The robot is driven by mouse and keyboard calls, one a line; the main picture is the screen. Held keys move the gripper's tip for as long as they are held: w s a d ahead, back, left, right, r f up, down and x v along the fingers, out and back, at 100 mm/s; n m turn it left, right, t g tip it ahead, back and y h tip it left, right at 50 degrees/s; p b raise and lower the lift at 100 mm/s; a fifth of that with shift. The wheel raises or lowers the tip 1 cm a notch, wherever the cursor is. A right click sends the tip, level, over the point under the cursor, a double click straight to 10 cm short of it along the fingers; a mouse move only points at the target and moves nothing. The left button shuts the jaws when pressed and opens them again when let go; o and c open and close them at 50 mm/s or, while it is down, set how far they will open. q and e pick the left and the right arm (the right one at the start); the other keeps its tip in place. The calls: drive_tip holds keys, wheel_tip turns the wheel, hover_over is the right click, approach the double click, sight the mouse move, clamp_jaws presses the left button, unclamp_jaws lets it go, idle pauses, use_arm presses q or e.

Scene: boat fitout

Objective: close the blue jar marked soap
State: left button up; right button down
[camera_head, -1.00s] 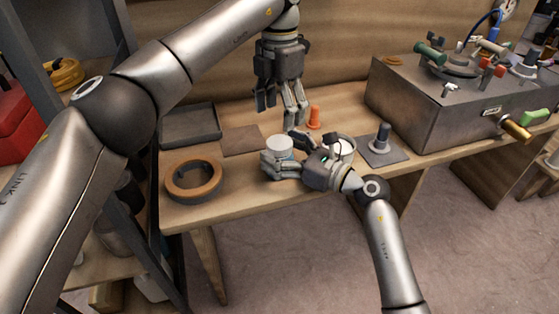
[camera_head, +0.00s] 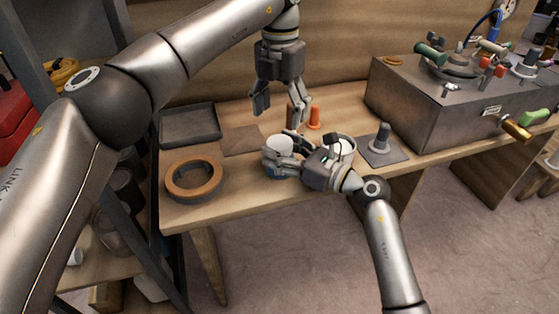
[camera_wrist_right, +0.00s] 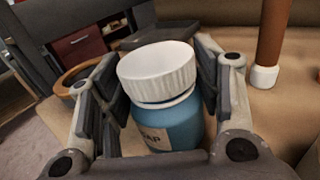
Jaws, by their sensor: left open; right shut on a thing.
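The blue jar (camera_wrist_right: 172,125) stands upright on the bench, with a label whose visible letters end in "AP". A white ribbed lid (camera_wrist_right: 158,70) sits on top of it and looks slightly tilted; I cannot tell whether it is screwed down. My right gripper (camera_head: 279,153) is shut around the jar's sides, with finger pads on both sides in the right wrist view. In the head view the white lid (camera_head: 279,144) shows above its fingers. My left gripper (camera_head: 280,110) is open and empty, pointing down above and behind the jar.
An orange cone-like piece (camera_head: 314,118) and a brown upright piece (camera_wrist_right: 272,35) stand behind the jar. A brown-topped ring (camera_head: 194,177) and a grey tray (camera_head: 190,123) lie to the left. A grey plate with a peg (camera_head: 382,140) and a large metal box (camera_head: 425,115) are right.

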sight(280, 142)
use_arm(q)
drive_tip(key=shift+n, duration=0.4)
drive_tip(key=shift+f, duration=0.1)
drive_tip(key=shift+f, duration=3.95)
drive_tip(key=shift+c, duration=0.3)
drive_tip(key=c, duration=1)
drive_tip(key=shift+m, duration=1.6)
drive_tip(key=o, duration=1.1)
drive_tip(key=shift+o, duration=0.2)
drive_tip(key=shift+r, duration=0.1)
